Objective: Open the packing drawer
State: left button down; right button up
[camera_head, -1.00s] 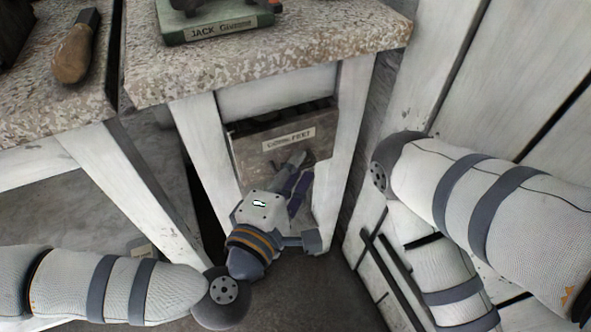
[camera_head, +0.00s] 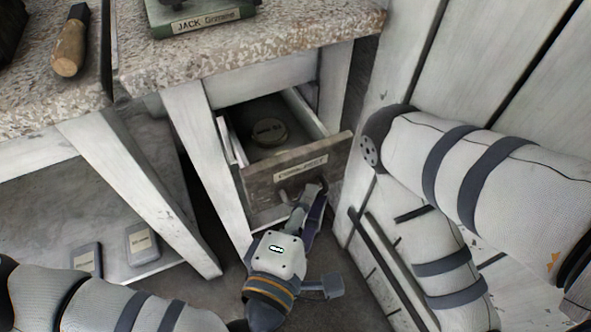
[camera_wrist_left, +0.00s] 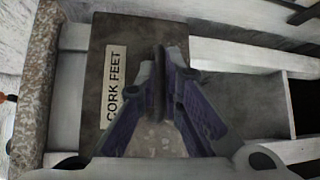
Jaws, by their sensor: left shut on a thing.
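The packing drawer (camera_head: 300,172) stands pulled out from under the stone-topped table. Its dark front carries a pale label, which reads "CORK FEET" in the left wrist view (camera_wrist_left: 115,87). A round, dark, tin-like thing (camera_head: 269,131) lies inside the drawer. My left gripper (camera_head: 308,192) is at the drawer front, below the label. In the left wrist view its fingers (camera_wrist_left: 158,95) are shut on the dark drawer handle (camera_wrist_left: 157,75). My right gripper is outside the views; only my right arm shows at the right.
The speckled stone tabletop (camera_head: 240,62) is above the drawer, with a green-based object (camera_head: 203,22) on it. A wooden-handled tool (camera_head: 70,45) lies at the upper left. White planked wall (camera_head: 400,70) stands close at the right. Two small labelled packets (camera_head: 142,243) are on the lower shelf.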

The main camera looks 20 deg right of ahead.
pick_arm(q)
jog(key=s+p, duration=0.1)
jog(key=s, duration=0.5)
jog(key=shift+s, duration=0.3)
jog(key=shift+d, duration=0.1)
jog(key=c, duration=1.7)
grip_release()
jog(key=v, duration=0.7)
jog(key=shift+s, duration=0.15)
